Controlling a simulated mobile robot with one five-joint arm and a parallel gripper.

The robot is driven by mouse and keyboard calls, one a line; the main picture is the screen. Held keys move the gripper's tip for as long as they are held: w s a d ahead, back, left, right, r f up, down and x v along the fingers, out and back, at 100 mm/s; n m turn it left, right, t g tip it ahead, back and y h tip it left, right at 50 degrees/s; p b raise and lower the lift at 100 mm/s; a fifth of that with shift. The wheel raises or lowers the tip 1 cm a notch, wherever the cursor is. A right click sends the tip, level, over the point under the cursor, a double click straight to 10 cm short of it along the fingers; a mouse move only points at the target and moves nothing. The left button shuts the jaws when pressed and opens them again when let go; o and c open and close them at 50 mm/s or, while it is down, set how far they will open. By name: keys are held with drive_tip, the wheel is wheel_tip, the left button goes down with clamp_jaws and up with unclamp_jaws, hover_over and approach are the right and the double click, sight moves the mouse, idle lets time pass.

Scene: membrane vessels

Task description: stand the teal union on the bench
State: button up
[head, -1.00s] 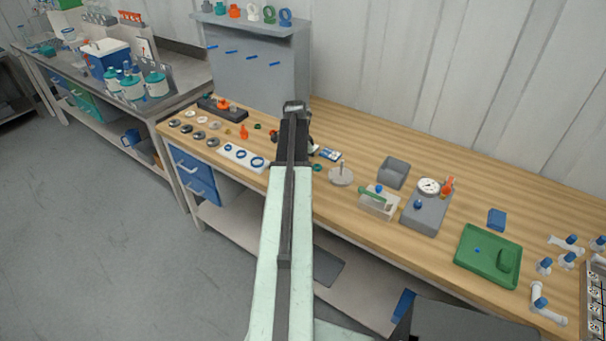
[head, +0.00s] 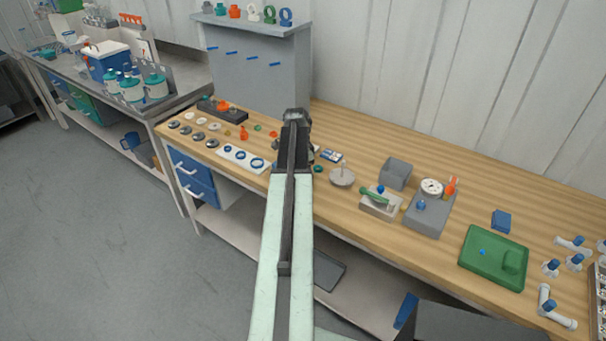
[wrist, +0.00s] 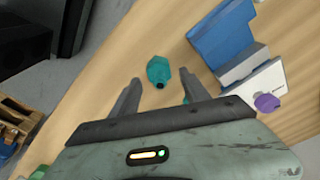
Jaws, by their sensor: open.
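In the wrist view the teal union (wrist: 158,69) is on the wooden bench (wrist: 105,90), with a dark opening at its end nearest my gripper. It looks to be lying on its side. My gripper (wrist: 160,76) is open, with one finger on each side of the union in the picture. A gap shows between the union and each finger, and I cannot tell the height between them. In the head view my arm's end covers this spot, so the union is hidden there; the bench (head: 345,125) runs across the picture.
A blue block (wrist: 222,35), a white-and-grey piece (wrist: 262,82) and a purple part (wrist: 267,102) are right of the union. In the head view a round metal stand (head: 342,177), a grey bin (head: 395,173) and a green tray (head: 475,268) are to the right.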

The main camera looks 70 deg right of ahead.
wheel_tip(320, 180, up, 12)
drive_tip(key=a+p, duration=0.1)
drive_tip(key=p, duration=1)
drive_tip(key=shift+w+p, duration=0.4)
drive_tip(key=shift+a, duration=0.1)
drive_tip(key=w+a+n, duration=1.2)
drive_tip(key=w+a, duration=1.4)
drive_tip(key=a, duration=0.2)
drive_tip(key=w+a+n, duration=0.2)
drive_tip(key=a+n, duration=0.5)
drive_tip(key=a, duration=1.2)
drive_tip(key=w+a+n+y, duration=0.1)
drive_tip(key=a+n, duration=0.6)
drive_tip(key=a, duration=1.2)
drive_tip(key=shift+w+a+n+t, duration=0.3)
drive_tip(key=shift+w+n+t, duration=0.1)
drive_tip(key=shift+w, duration=0.45)
